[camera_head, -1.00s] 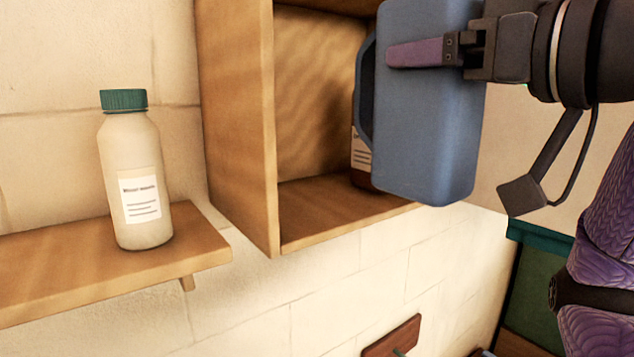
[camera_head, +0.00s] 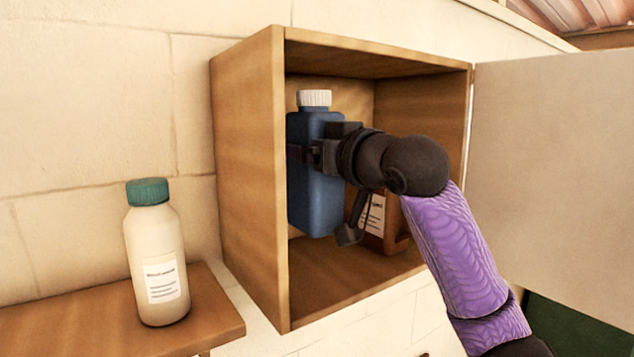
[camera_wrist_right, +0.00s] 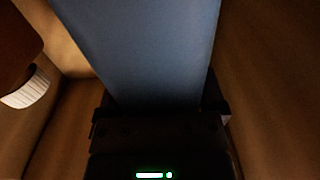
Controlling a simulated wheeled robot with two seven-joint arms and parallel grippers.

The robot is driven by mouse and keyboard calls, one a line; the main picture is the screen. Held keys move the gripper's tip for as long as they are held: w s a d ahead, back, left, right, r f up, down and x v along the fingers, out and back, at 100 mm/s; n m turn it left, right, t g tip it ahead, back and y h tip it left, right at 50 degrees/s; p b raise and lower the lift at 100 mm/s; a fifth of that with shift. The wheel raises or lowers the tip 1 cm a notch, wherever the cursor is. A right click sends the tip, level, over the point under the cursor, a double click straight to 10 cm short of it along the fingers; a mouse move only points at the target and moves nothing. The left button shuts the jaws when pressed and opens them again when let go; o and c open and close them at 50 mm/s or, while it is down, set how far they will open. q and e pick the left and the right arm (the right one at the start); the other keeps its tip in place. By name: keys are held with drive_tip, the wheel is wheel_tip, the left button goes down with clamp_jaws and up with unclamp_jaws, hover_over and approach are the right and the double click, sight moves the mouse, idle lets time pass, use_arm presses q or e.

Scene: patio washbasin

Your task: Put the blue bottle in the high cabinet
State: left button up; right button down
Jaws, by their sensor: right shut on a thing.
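The blue bottle (camera_head: 316,205), with a white ribbed cap, is upright inside the wooden high cabinet (camera_head: 248,190), towards its left side. My right gripper (camera_head: 306,152) is shut on the bottle's body and reaches in through the cabinet's open front. The bottle's base appears a little above the cabinet floor. In the right wrist view the blue bottle (camera_wrist_right: 150,50) fills the middle, between the fingers. The cabinet door (camera_head: 550,170) stands open to the right. My left gripper is not in view.
A brown bottle (camera_head: 374,222) with a white label stands in the cabinet, right of the blue bottle and partly hidden by my arm. A cream bottle (camera_head: 156,260) with a green cap stands on a wooden shelf (camera_head: 225,325) left of the cabinet.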

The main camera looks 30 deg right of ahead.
sight(332, 179)
wheel_tip(332, 179, down, 4)
drive_tip(key=shift+s+d+r, duration=0.1)
drive_tip(key=shift+s+r, duration=0.05)
drive_tip(key=shift+r, duration=0.05)
wheel_tip(332, 179, down, 3)
drive_tip(key=shift+r+p, duration=0.2)
drive_tip(key=shift+p, duration=0.35)
drive_tip(key=shift+w+f, duration=0.2)
drive_tip(key=shift+w, duration=0.05)
drive_tip(key=shift+f, duration=0.1)
unclamp_jaws()
drive_tip(key=shift+f, duration=0.15)
drive_tip(key=shift+s, duration=0.15)
